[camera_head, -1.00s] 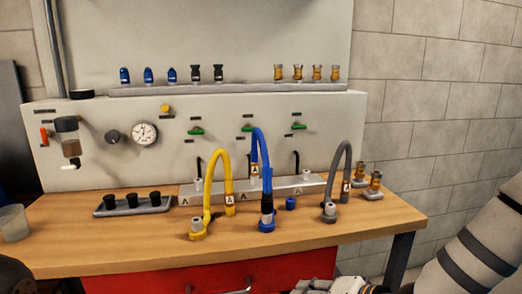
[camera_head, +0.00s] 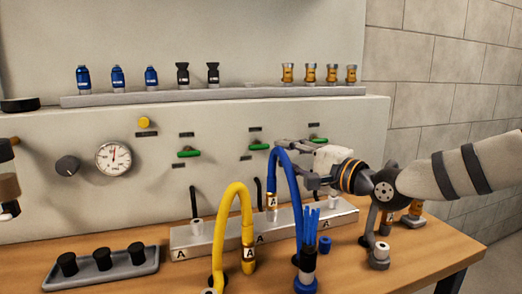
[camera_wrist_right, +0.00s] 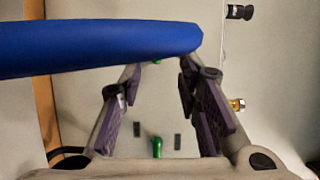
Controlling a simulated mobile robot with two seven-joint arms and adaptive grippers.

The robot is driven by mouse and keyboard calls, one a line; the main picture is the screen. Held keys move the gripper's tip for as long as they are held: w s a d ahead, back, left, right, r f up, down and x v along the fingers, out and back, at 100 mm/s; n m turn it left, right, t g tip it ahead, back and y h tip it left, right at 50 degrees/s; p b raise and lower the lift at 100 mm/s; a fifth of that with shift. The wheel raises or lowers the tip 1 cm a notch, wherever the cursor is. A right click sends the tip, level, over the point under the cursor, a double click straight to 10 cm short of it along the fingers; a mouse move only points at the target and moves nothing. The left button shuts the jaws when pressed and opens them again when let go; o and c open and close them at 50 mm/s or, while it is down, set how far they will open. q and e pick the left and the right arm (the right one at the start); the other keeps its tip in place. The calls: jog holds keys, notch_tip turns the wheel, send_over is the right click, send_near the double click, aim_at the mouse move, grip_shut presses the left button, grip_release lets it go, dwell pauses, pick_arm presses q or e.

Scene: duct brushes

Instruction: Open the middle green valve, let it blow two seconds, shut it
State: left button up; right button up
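The middle green valve (camera_head: 259,147) has a horizontal green handle on the pale panel, above the blue hose (camera_head: 284,152). My right gripper (camera_head: 290,162) is raised in front of the panel, just right of that handle, its fingers spread and empty. In the right wrist view, the middle handle (camera_wrist_right: 157,62) shows as a small green bit between the fingertips, mostly hidden by the blue hose (camera_wrist_right: 95,48), which crosses close to the camera. I see no contact with the handle. My left gripper is out of view.
The left green valve (camera_head: 188,153) and a gauge (camera_head: 114,159) are on the panel. The yellow hose (camera_head: 232,215) arches at left. Upright blue strands (camera_head: 311,228) stand below the gripper. A shelf (camera_head: 150,98) holds blue, black and gold couplers. A black-cup tray (camera_head: 100,268) sits front left.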

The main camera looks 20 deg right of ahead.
aim_at(262, 147)
jog(key=x, duration=0.5)
jog(key=b+x, duration=0.1)
jog(key=x, duration=0.1)
jog(key=shift+w+a+f, duration=0.1)
jog(key=shift+w+f, duration=0.05)
jog(key=shift+f, duration=0.25)
jog(key=shift+w+a+r, duration=0.15)
jog(key=shift+w+r, duration=0.05)
jog(key=shift+w, duration=0.1)
grip_shut()
